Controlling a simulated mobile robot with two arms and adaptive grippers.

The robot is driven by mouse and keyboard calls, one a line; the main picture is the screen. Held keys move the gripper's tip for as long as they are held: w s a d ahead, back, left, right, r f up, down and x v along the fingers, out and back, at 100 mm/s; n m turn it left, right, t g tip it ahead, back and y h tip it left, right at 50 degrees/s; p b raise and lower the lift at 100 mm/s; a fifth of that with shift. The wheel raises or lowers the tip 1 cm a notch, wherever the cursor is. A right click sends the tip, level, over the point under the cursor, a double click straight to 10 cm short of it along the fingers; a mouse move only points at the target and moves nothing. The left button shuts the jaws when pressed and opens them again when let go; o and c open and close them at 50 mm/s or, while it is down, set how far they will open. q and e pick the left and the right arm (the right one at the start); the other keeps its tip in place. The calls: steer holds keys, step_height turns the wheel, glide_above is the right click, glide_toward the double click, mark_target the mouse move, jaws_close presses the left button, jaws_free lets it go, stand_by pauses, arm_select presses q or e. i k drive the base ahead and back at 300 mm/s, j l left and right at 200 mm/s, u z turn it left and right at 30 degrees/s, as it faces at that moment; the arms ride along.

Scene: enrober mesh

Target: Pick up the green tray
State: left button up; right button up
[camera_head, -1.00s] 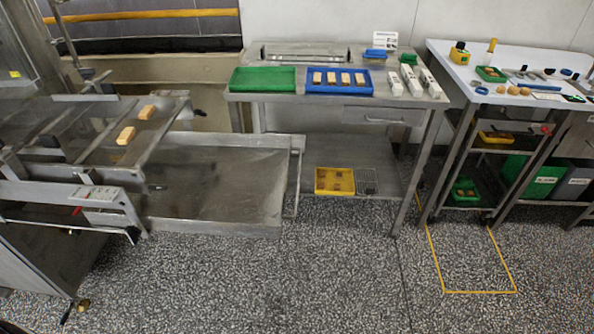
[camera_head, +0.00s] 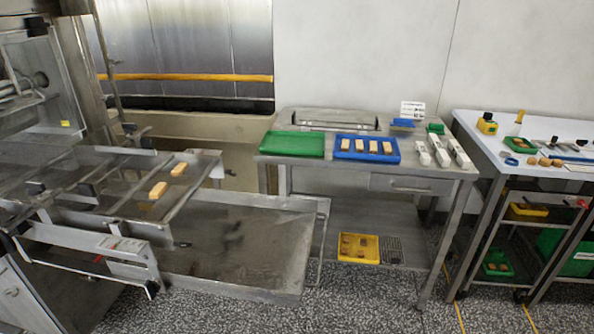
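The green tray (camera_head: 292,144) is flat, shallow and empty. It lies at the left end of the steel table (camera_head: 400,188) in the head view, left of a blue tray (camera_head: 397,147). No gripper touches it. Neither of my grippers shows in the head view.
The blue tray holds several tan bars, with white boxes (camera_head: 442,150) to its right. A steel machine with a wide drip tray (camera_head: 240,245) stands left, carrying tan bars (camera_head: 158,190). A yellow tray (camera_head: 358,240) sits on the table's lower shelf. A white-topped table (camera_head: 490,140) stands right.

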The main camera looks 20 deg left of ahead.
mark_target(280, 142)
steer(key=u, duration=0.35)
steer(key=i+l+u, duration=0.45)
steer(key=u, duration=0.15)
steer(key=i+l+u, duration=0.15)
steer(key=l+u, duration=0.15)
steer(key=l, duration=0.2)
steer(key=i+l+u, duration=0.15)
steer(key=l+u, duration=0.2)
